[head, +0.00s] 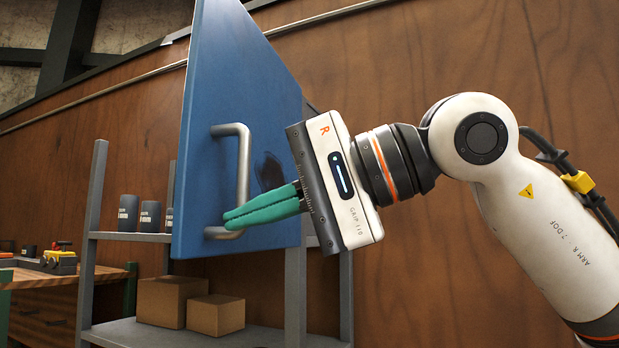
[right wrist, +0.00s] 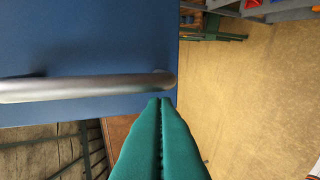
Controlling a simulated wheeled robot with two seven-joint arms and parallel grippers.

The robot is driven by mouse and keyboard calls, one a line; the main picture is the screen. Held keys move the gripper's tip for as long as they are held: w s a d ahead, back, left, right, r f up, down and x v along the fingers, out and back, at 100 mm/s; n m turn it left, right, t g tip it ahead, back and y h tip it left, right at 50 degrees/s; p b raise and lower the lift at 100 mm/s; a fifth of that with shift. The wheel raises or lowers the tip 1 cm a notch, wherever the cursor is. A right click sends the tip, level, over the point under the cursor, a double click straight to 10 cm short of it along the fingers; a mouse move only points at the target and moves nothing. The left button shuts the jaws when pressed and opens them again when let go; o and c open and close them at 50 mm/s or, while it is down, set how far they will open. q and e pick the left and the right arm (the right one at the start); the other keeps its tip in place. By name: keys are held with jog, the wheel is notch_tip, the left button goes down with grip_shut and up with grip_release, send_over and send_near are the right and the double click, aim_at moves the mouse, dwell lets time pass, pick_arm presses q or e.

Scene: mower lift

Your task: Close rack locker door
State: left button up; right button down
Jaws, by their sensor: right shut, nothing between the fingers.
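The blue locker door (head: 200,170) stands swung open in the head view, in front of a grey rack. Its grey bar handle (head: 243,165) runs upright on the door's face. My right gripper (head: 228,220) is shut and empty, with its green fingers at the lower end of the handle. In the right wrist view the shut fingertips (right wrist: 160,102) lie beside the end of the handle (right wrist: 90,88), close to the edge of the blue door (right wrist: 80,40). I cannot tell whether they touch it. My left gripper is not in view.
The grey rack (head: 97,200) holds several dark canisters (head: 150,216) on a shelf and two cardboard boxes (head: 216,315) lower down. A wooden workbench (head: 40,300) stands at the far left. A brown wall (head: 440,60) is behind.

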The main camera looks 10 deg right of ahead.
aim_at(196, 223)
jog(key=shift+w+a+p, duration=0.25)
jog(key=shift+w+a, duration=0.15)
jog(key=shift+a, duration=0.35)
jog(key=shift+w+a+p, duration=0.25)
jog(key=shift+w+a, duration=0.15)
jog(key=shift+a, duration=0.3)
